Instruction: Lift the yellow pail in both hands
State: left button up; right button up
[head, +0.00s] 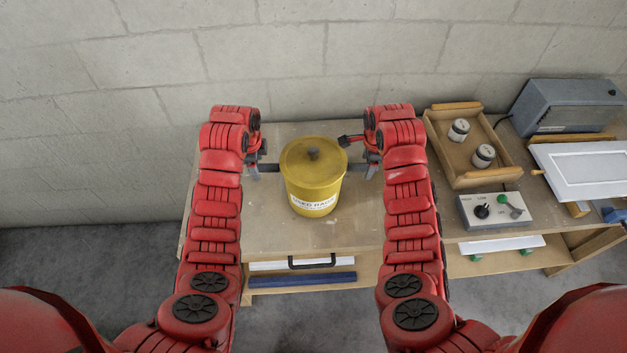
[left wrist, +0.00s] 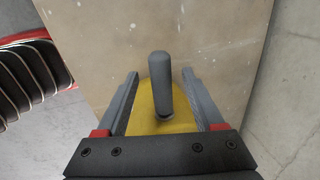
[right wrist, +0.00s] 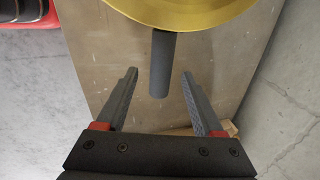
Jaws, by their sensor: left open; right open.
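The yellow pail (head: 314,180) stands upright on the workbench, with a lid, a dark knob and a label reading "USED RAGS". Grey bar handles stick out from its left (head: 270,168) and right (head: 354,168) sides. My left gripper (head: 256,168) is open at the left handle. In the left wrist view that handle (left wrist: 161,80) lies between the open fingers, with the pail (left wrist: 150,108) seen behind it. My right gripper (head: 369,167) is open at the right handle. In the right wrist view that handle (right wrist: 163,62) reaches in between the fingertips, apart from both.
The bench top (head: 270,230) is clear in front of the pail. To the right are a wooden tray (head: 455,165) with two small jars, a control box (head: 496,210) and a grey machine (head: 570,105). A block wall (head: 290,60) stands behind.

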pick_arm(q)
jog(key=f, duration=0.2)
jog(key=w+f, duration=0.1)
jog(key=f, duration=0.1)
jog(key=shift+w+f, duration=0.1)
jog(key=shift+f, duration=0.25)
pick_arm(e)
jog(key=f, duration=0.2)
jog(key=w+f, duration=0.1)
jog(key=f, duration=0.1)
jog(key=shift+a+f, duration=0.1)
jog(key=shift+f, duration=0.25)
pick_arm(q)
jog(key=shift+f, duration=0.5)
pick_arm(e)
jog(key=shift+w+f, duration=0.1)
jog(key=shift+f, duration=0.45)
pick_arm(q)
grip_shut()
pick_arm(e)
grip_shut()
jog(key=shift+r, duration=0.1)
